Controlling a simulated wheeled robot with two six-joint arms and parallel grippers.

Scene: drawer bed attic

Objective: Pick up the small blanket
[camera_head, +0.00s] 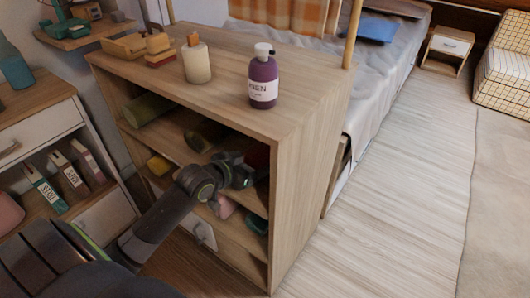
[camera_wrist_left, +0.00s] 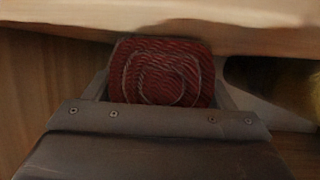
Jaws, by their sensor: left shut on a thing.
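The small blanket is a dark red, ribbed roll; its spiral end (camera_wrist_left: 160,78) faces me in the left wrist view. It sits between the fingers of my left gripper (camera_wrist_left: 160,95), which is shut on it. In the head view, my left gripper (camera_head: 247,176) reaches into the right part of the open wooden shelf unit (camera_head: 305,165). Only a dim red part of the blanket (camera_head: 258,157) shows there, in the shade under the top board. The fingertips are mostly hidden. My right gripper is not in view.
A purple bottle (camera_head: 263,78) and a cream bottle (camera_head: 196,62) stand on the unit's top. A green roll (camera_head: 146,108) and an olive roll (camera_head: 205,134) lie on the upper shelf. A board edge (camera_wrist_left: 160,14) runs close above the blanket. The floor (camera_head: 400,180) at right is clear.

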